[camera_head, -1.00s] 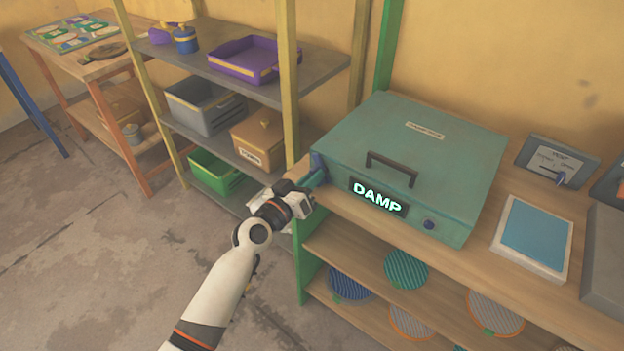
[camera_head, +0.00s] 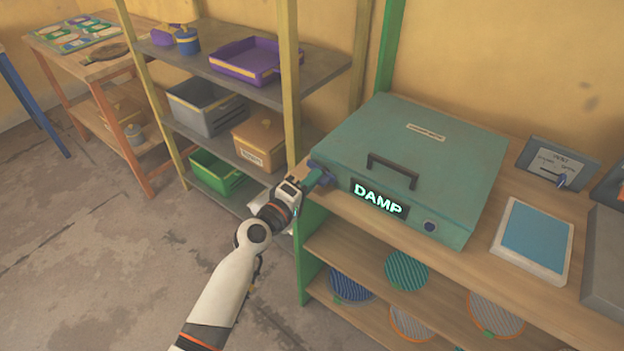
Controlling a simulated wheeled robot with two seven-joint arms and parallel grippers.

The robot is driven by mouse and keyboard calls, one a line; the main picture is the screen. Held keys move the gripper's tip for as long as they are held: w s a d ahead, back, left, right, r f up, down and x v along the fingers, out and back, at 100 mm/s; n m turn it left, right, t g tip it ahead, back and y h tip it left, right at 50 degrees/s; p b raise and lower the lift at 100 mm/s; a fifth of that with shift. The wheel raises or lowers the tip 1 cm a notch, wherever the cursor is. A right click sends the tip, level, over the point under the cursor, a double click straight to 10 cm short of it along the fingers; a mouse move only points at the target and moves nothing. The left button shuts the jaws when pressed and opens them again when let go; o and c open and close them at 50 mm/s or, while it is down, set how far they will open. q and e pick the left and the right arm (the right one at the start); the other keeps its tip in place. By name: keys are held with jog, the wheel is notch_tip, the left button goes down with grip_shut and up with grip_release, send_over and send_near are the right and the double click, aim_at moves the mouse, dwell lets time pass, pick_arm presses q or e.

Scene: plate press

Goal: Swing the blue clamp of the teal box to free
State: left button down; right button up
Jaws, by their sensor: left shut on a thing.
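The teal box (camera_head: 460,160) sits closed on the wooden shelf top, with a dark handle on its lid and a lit front display (camera_head: 379,199) reading "DAMP". The blue clamp (camera_head: 321,171) is at the box's front left corner, and its arm points out toward the left. My left gripper (camera_head: 303,184) is at that corner, shut on the clamp's outer end. The fingers partly hide the clamp's end. My right gripper is not in view.
A blue-topped pad (camera_head: 535,236) and a grey panel with a lever (camera_head: 556,164) stand right of the box. Striped discs (camera_head: 406,271) lie on the shelves below. A grey shelf unit with a purple tray (camera_head: 250,63) and bins stands at the left. Floor is clear at lower left.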

pick_arm(q)
jog(key=shift+f+n, duration=0.1)
jog(key=shift+n, duration=1)
jog(key=c, duration=1.4)
grip_release()
jog(key=shift+c, duration=0.2)
jog(key=v, duration=1.2)
jog(key=shift+b, duration=0.3)
jog(key=shift+f, duration=0.1)
